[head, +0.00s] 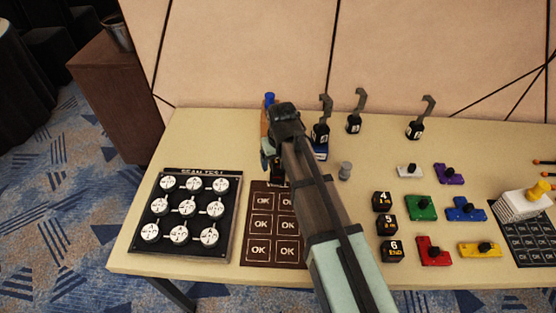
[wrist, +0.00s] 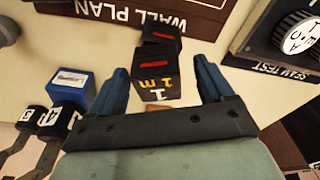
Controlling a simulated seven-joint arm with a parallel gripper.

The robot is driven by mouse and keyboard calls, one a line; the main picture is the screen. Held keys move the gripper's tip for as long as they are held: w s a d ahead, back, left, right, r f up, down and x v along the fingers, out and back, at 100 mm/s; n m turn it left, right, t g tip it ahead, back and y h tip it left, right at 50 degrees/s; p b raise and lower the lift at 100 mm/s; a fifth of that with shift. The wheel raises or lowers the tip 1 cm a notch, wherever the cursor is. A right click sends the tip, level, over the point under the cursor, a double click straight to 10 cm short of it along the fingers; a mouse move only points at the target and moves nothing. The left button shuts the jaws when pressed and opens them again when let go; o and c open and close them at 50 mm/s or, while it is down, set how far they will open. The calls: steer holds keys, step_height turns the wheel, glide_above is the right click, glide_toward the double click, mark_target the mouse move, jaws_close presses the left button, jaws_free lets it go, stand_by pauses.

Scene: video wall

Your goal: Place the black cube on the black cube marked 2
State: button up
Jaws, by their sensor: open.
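A black cube marked 1 (wrist: 158,88), with a red bar on top, sits between my gripper's blue fingers in the wrist view. A second black cube (wrist: 160,33) with a red bar stands just beyond it; its number is not readable. My gripper (wrist: 162,85) is open, with a finger on each side of the cube marked 1 and a visible gap to the right finger. In the head view my gripper (head: 274,163) is low over the table behind the brown board, and my arm mostly hides both cubes. No mark 2 is readable.
The brown wall plan board (head: 246,190) with OK cells lies in front of my gripper, the seam test board (head: 233,235) to its left. A blue block (wrist: 70,90) and black hooked weights (head: 354,124) are near. Black cubes marked 4 (head: 382,201), 5 (head: 387,225) and 6 (head: 392,251) stand right.

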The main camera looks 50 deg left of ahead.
step_height(320, 180, up, 13)
steer(key=d, duration=0.1)
steer(key=shift+s+d+f, duration=0.15)
steer(key=shift+s+d, duration=0.2)
stand_by(0.3)
stand_by(0.4)
